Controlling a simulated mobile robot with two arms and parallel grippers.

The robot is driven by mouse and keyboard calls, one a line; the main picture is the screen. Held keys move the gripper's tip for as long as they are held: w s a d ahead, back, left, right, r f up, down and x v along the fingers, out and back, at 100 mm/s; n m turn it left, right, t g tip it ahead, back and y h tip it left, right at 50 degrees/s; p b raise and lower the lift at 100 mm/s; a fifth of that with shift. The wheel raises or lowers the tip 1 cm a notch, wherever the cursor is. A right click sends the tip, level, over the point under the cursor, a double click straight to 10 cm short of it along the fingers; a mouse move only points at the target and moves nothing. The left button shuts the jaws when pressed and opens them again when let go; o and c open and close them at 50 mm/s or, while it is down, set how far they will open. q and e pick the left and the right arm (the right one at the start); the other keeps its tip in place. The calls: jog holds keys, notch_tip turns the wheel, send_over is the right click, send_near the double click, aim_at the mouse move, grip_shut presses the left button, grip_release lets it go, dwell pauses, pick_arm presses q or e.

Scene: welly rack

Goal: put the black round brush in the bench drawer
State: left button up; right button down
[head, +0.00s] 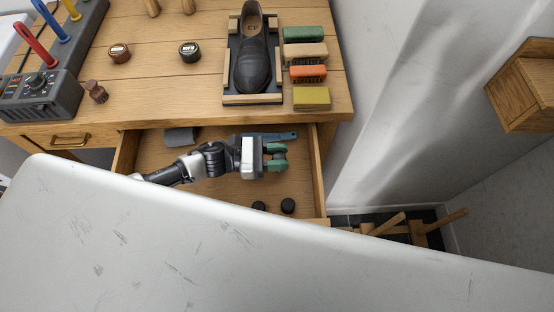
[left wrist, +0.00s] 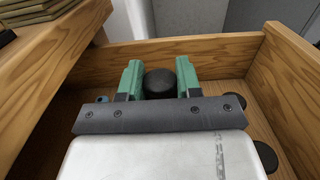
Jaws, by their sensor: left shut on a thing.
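My left gripper (head: 276,156) is inside the open bench drawer (head: 320,170), over its right half. In the left wrist view its green fingers (left wrist: 158,78) stand on either side of a black round thing, which looks like the black round brush (left wrist: 160,86). The gripper is shut on it. The drawer's wooden walls (left wrist: 200,50) rise around the fingers. Whether the brush touches the drawer floor cannot be told. In the head view the brush is mostly hidden between the fingers. My right gripper is not in view.
Two small black discs (head: 288,205) lie in the drawer near its front right. A grey item (head: 181,136) and a blue item (head: 283,136) lie at its back. The bench top (head: 150,85) holds a shoe (head: 253,60), several coloured blocks (head: 311,97) and jars.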

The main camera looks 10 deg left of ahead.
pick_arm(q)
jog(key=shift+w+a+f, duration=0.15)
jog(key=shift+w+f, duration=0.05)
jog(key=shift+f, duration=2)
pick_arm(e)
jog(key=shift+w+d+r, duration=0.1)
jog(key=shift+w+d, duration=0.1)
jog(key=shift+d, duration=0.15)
pick_arm(q)
jog(key=shift+f, duration=0.15)
jog(key=o, duration=0.9)
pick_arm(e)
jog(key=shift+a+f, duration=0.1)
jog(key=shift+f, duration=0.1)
